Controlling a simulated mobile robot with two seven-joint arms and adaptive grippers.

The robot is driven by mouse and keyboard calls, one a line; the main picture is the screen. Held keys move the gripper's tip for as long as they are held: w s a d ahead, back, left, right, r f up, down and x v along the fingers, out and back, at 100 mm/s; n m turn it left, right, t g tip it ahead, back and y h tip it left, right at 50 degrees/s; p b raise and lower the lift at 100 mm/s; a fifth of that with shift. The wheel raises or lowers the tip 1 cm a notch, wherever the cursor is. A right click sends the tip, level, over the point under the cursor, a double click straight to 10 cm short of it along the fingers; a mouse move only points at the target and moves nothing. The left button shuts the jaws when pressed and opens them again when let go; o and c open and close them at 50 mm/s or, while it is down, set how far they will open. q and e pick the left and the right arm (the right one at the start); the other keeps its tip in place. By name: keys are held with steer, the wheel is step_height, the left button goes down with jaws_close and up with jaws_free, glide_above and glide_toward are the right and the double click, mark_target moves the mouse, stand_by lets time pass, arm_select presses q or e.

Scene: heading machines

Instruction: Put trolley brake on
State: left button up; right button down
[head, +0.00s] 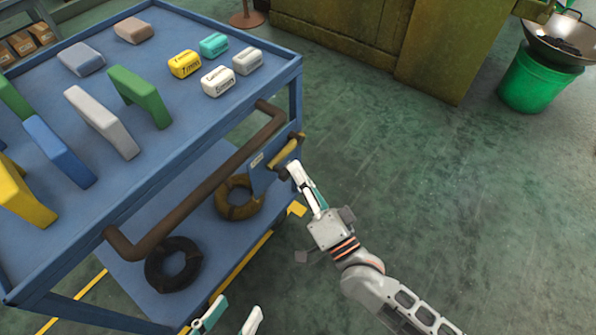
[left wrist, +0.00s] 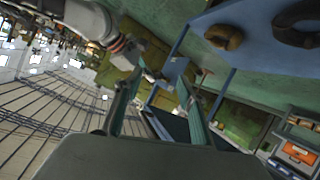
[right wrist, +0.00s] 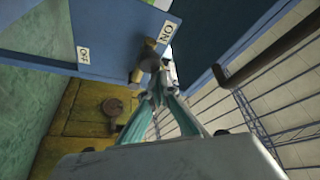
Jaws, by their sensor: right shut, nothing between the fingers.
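The blue trolley (head: 200,172) fills the left of the head view. Its brake panel (head: 262,179) is on the near right corner, below the brown handle, with a yellow lever (head: 285,151) at its edge. In the right wrist view the panel has an ON label (right wrist: 167,32) and an OFF label (right wrist: 83,54); the lever (right wrist: 150,46) is close beside ON. My right gripper (head: 294,170) is shut and empty, its tips right by the lever; contact is unclear. My left gripper (head: 231,317) is open and empty at the bottom of the head view, beside the trolley's lower side.
The brown handle (head: 203,184) runs along the trolley's side. Coloured blocks and several small labelled packs lie on its top; rings (head: 173,264) lie on the lower shelf. A green bucket (head: 540,80) stands far right. Green floor right of the trolley is clear.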

step_height(320, 180, up, 4)
steer(key=d+p, duration=0.2)
arm_select(q)
steer(key=shift+w+a+r+m+y, duration=0.15)
steer(key=shift+w+a+r+m, duration=0.1)
steer(key=shift+a+m, duration=0.35)
steer(key=shift+w+a+r+m+y, duration=0.15)
steer(key=shift+w+a+m, duration=0.1)
steer(key=shift+a+m, duration=0.35)
arm_select(e)
steer(key=s+d+f, duration=0.4)
steer(key=s+d, duration=0.1)
steer(key=shift+s+f, duration=0.25)
steer(key=shift+s, duration=0.15)
arm_select(q)
steer(key=shift+a, duration=0.1)
arm_select(e)
steer(key=shift+d, duration=0.1)
